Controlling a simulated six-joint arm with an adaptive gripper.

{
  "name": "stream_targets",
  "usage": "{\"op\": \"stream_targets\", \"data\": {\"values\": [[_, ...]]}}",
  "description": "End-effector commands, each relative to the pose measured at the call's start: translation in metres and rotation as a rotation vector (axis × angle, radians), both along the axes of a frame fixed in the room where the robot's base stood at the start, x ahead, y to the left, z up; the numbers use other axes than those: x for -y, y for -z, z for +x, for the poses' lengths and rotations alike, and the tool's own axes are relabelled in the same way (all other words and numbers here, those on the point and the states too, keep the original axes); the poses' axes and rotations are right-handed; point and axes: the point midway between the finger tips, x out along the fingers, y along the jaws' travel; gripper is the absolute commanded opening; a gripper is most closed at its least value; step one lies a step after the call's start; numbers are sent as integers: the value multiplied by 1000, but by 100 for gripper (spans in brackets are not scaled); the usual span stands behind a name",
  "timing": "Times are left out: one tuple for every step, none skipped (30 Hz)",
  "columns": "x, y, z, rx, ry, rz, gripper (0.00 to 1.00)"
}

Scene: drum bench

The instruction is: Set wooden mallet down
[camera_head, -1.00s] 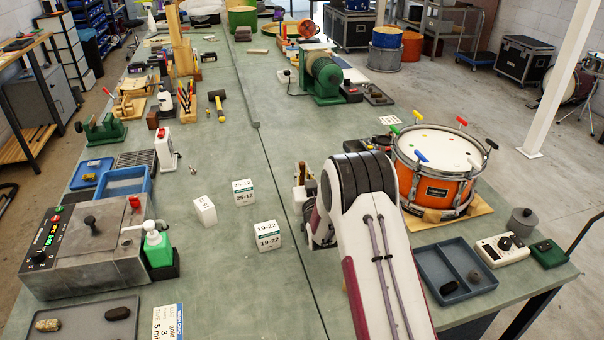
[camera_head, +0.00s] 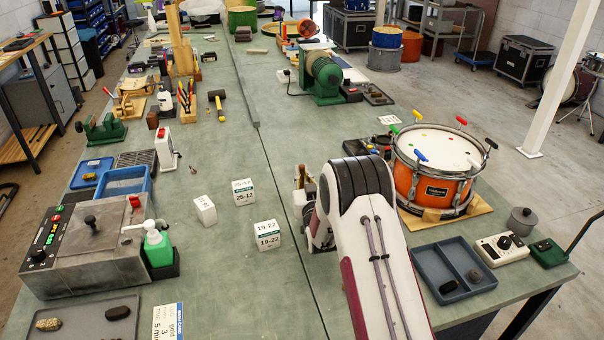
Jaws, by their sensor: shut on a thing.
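My arm (camera_head: 375,250) rises from the bottom edge right of centre and hides what is behind it. No wooden mallet can be made out for certain. A mallet with a black head and yellow handle (camera_head: 218,105) lies on the green bench (camera_head: 225,300) farther back, left of centre.
An orange drum (camera_head: 430,185) stands right of my arm. A divided blue-grey tray (camera_head: 430,268) lies in front of it. White labelled blocks (camera_head: 267,235) stand left of my arm. A grey machine (camera_head: 95,245) is at the left. The front middle of the bench is clear.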

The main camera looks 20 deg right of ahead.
Motion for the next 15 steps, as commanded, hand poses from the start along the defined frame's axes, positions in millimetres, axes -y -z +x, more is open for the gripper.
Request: {"op": "stream_targets", "data": {"values": [[0, 12, -2, -17, 0, 0, 0], [0, 13, -2, -18, 0, 0, 0], [0, 14, -2, -19, 0, -1, 0], [0, 15, -2, -19, 0, -1, 0], [0, 15, -2, -20, 0, 0, 0], [0, 15, -2, -20, 0, 0, 0], [0, 15, -2, -20, 0, 0, 0], [0, 15, -2, -21, 0, 0, 17], [0, 16, -2, -22, 0, 0, 26], [0, 16, -2, -22, 0, 0, 26], [0, 16, -2, -23, 0, 0, 26], [0, 16, -3, -23, 0, -1, 26], [0, 16, -3, -24, 0, -1, 26], [0, 16, -3, -24, 0, -1, 26], [0, 16, -3, -24, 0, -1, 26]]}}
